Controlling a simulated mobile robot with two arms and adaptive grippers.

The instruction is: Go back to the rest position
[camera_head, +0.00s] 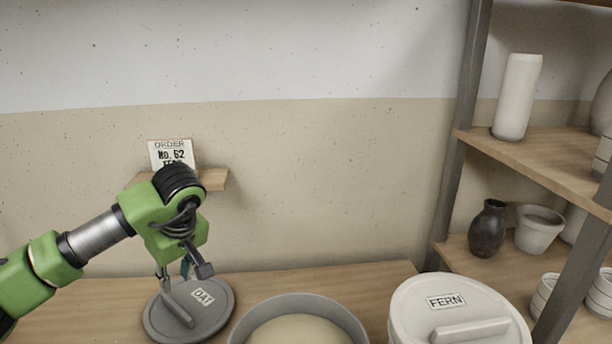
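My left gripper (183,274) is above the far side of a round grey lid labelled OAT (217,313). Its fingers look spread apart, with nothing seen held between them. The lid lies flat at the left of the wooden worktop (90,318), its bar handle toward the front. I cannot tell whether a fingertip touches the lid. My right gripper is not in view.
An open grey bucket (265,310) with pale glaze stands right of the lid. A white lidded bucket labelled FERN (405,310) is further right. An order card (170,151) stands on a small wall shelf (214,180). Shelving with pottery (535,165) fills the right side.

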